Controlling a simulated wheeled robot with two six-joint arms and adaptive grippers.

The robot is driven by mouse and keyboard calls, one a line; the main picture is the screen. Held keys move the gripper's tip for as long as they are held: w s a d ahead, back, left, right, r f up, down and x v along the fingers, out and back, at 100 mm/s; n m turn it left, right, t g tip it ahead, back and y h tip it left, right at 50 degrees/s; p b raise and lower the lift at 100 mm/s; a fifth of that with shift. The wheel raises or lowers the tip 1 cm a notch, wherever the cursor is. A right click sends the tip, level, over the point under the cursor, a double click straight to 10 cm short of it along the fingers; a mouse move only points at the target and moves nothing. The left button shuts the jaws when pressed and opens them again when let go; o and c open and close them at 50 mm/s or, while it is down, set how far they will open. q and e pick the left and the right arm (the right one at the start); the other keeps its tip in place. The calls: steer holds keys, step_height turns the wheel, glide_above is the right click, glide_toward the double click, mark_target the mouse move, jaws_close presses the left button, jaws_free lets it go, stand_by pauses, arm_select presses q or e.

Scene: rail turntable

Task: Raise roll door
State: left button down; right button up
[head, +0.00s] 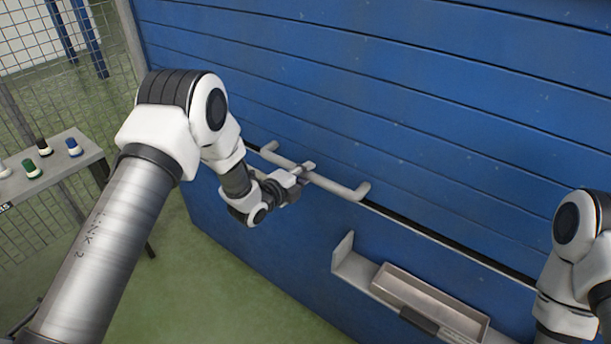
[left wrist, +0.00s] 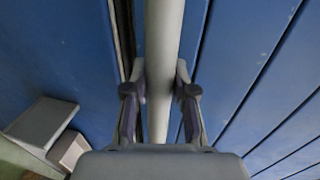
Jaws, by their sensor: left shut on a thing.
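The roll door (head: 400,90) is a wall of wide blue horizontal slats, and its slats also show in the left wrist view (left wrist: 250,70). A light grey bar handle (head: 340,187) runs along its lower edge, just above a thin dark gap. My left gripper (head: 305,172) is shut on the middle of this handle. In the left wrist view the handle (left wrist: 162,50) passes between the two fingers (left wrist: 160,85). My right arm shows at the right edge of the head view, but I do not see its gripper.
A blue panel stands below the gap, with a grey bracket (head: 343,252) and a shallow tray (head: 440,300) on its front. At the left are a table (head: 85,157) with several coloured items and a mesh fence (head: 30,120). Green floor (head: 195,300) lies open below my left arm.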

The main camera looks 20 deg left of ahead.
arm_select(q)
step_height(320, 180, up, 43)
steer(key=p, duration=1.4)
steer(key=c, duration=0.9)
jaws_free()
steer(key=shift+a+f, duration=0.1)
steer(key=v, duration=1.2)
steer(key=shift+f, duration=0.1)
